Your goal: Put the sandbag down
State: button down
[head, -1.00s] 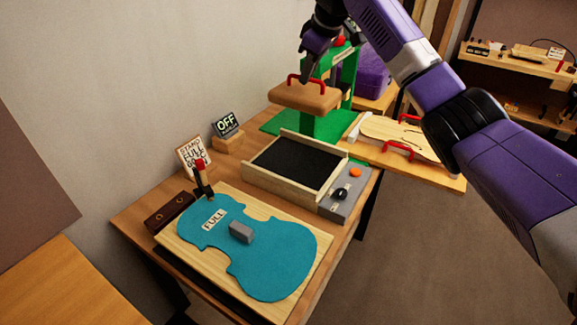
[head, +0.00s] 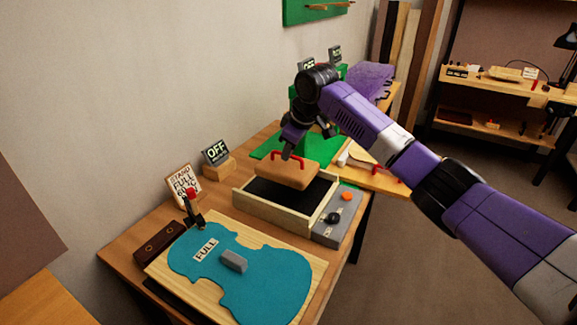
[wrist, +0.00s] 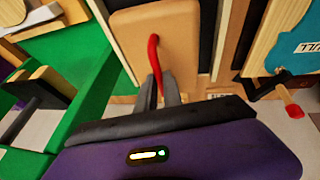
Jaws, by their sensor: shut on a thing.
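The sandbag (head: 287,175) is a tan padded block with a red handle (head: 289,155) on top. My gripper (head: 287,156) is shut on that handle from above. The sandbag looks roughly level and hangs at the back part of a wooden tray (head: 262,216) with a black floor; I cannot tell whether it touches the tray. In the wrist view the sandbag (wrist: 150,22) and its red handle (wrist: 154,55) show ahead of my gripper (wrist: 160,88), with the handle between the fingers.
A teal violin-shaped plate (head: 270,275) marked FULL lies on a board at the front, beside a red-topped clamp (head: 191,200). An OFF sign (head: 215,153) stands behind. A grey control box (head: 338,220) flanks the tray. A green press (head: 300,95) stands at the back.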

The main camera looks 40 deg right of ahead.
aim_at(289, 165)
jog(key=shift+f, duration=2.5)
jog(key=shift+f, duration=0.15)
jog(key=c, duration=1.5)
grip_release()
jog(key=shift+f, duration=0.15)
jog(key=v, duration=1.2)
